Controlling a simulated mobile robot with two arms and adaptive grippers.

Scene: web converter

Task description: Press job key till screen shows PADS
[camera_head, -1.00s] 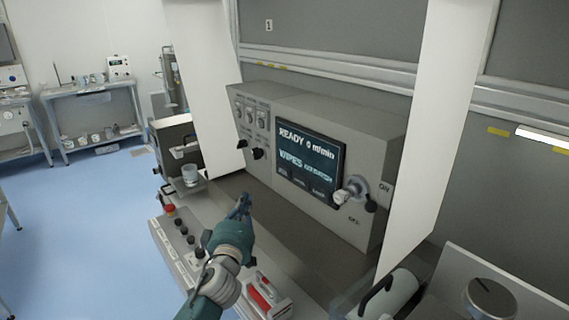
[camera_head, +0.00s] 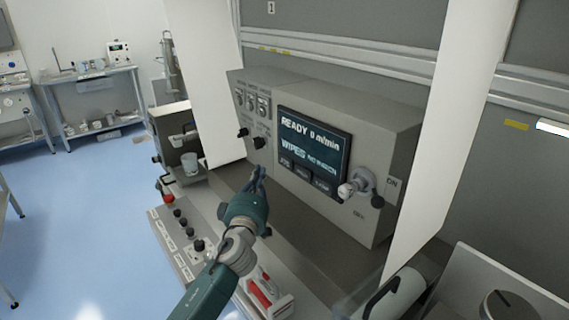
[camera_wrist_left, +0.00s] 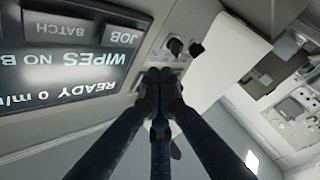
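The dark screen (camera_head: 314,146) on the grey cabinet reads READY 0 m/min and WIPES, with smaller, partly legible text beside it. A row of keys runs along its bottom edge; the job key (camera_head: 285,161) is the leftmost. In the left wrist view the picture is upside down, and the JOB key (camera_wrist_left: 124,38) sits beside BATCH. My left gripper (camera_head: 259,173) is in front of the cabinet, left of and a little below the job key, apart from it. Its fingertips (camera_wrist_left: 161,78) are together and hold nothing. My right gripper is not in view.
Black knobs (camera_head: 251,138) and small switches are on the panel's left. A button console (camera_head: 183,232) and red-handled item (camera_head: 262,292) are below. White panels (camera_head: 450,130) flank the cabinet.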

